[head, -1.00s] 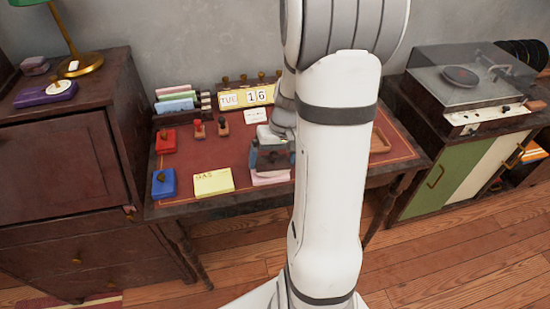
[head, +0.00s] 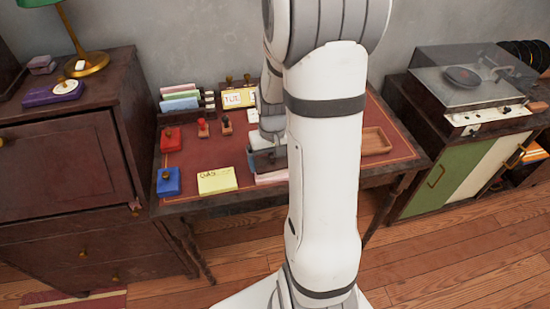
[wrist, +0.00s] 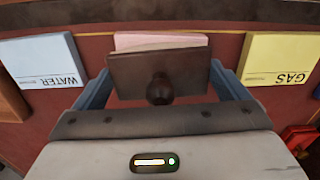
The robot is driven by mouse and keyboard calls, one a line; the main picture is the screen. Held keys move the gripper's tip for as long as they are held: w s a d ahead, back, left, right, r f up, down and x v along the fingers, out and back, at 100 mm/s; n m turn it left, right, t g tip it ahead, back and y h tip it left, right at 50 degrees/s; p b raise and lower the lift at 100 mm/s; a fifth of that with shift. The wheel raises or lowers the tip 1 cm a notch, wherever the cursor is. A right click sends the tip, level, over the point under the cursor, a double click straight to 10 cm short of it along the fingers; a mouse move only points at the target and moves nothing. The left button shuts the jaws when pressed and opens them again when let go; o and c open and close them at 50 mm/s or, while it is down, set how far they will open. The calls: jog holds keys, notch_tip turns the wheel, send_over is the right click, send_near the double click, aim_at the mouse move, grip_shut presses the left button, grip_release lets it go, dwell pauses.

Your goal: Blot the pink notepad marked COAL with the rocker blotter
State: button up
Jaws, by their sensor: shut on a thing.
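The dark brown rocker blotter (wrist: 130,76) with its round knob is between the two fingers of my gripper (wrist: 160,80), which is shut on it. The pink notepad (wrist: 160,40) shows just beyond the blotter in the wrist view, partly covered by it. Its marking is hidden. I cannot tell whether the blotter touches the pad. In the head view my gripper (head: 267,160) is over the desk, with a pink edge of the notepad (head: 271,178) below it. My arm hides the rest.
A yellow GAS notepad (wrist: 278,62) and a WATER notepad (wrist: 42,62) flank the pink one in the wrist view. Red (head: 170,139) and blue (head: 168,182) boxes stand on the desk's left.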

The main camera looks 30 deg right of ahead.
jog(key=shift+a+h, duration=0.3)
jog(key=shift+h, duration=0.3)
jog(key=shift+b, duration=0.3)
jog(key=shift+w+a+r+h+b, duration=0.15)
jog(key=shift+h+b, duration=0.15)
jog(key=shift+h, duration=0.3)
jog(key=shift+d+y+p, duration=0.25)
jog(key=shift+y+p, duration=0.45)
jog(key=shift+p, duration=0.5)
jog(key=shift+s+d+y+p, duration=0.2)
jog(key=shift+y+p, duration=0.3)
jog(key=shift+p, duration=0.2)
jog(key=shift+d, duration=0.1)
